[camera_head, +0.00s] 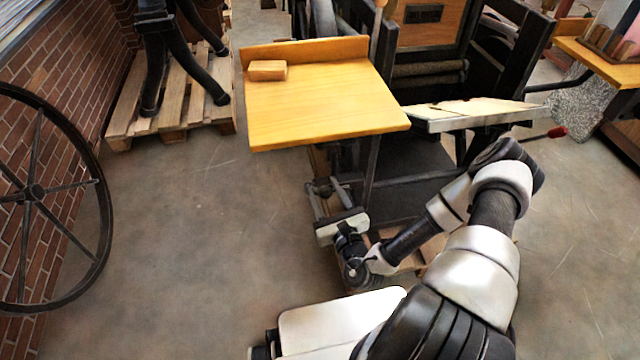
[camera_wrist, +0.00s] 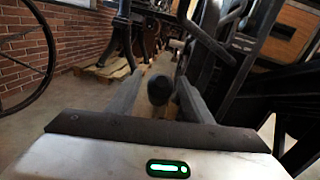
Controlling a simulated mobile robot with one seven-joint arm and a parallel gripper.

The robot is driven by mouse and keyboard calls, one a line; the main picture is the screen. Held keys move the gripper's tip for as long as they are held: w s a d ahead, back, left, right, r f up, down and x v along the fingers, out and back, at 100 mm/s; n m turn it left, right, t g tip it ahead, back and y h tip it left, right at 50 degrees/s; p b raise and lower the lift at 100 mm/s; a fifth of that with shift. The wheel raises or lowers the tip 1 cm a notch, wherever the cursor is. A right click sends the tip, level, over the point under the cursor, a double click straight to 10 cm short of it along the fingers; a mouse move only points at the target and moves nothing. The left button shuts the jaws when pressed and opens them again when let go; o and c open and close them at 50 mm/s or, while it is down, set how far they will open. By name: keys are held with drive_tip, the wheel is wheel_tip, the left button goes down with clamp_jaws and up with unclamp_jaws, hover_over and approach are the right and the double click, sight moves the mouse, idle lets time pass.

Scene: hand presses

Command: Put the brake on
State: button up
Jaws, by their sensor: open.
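My gripper (camera_head: 324,187) is open, low beside the near-left side of the press (camera_head: 430,115), below its yellow wooden table (camera_head: 330,100). In the wrist view my gripper (camera_wrist: 159,80) has its two fingers apart, pointing forward. A dark, rounded end of a bar or handle (camera_wrist: 160,90) shows between them; I cannot tell whether it touches either finger. I cannot tell for certain whether this is the brake. A lever with a red grip (camera_head: 557,132) sticks out at the right of the press.
A small wooden block (camera_head: 267,70) lies on the yellow table. A large spoked wheel (camera_head: 35,193) stands at the left by the brick wall. A wooden pallet (camera_head: 120,118) carries black machine legs behind. The floor (camera_head: 200,240) between wheel and press is clear.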

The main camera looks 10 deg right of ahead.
drive_tip(key=shift+w+a, duration=0.15)
drive_tip(key=shift+w, duration=0.65)
drive_tip(key=shift+w+a, duration=0.1)
drive_tip(key=shift+w, duration=0.65)
drive_tip(key=shift+c, duration=0.3)
clamp_jaws()
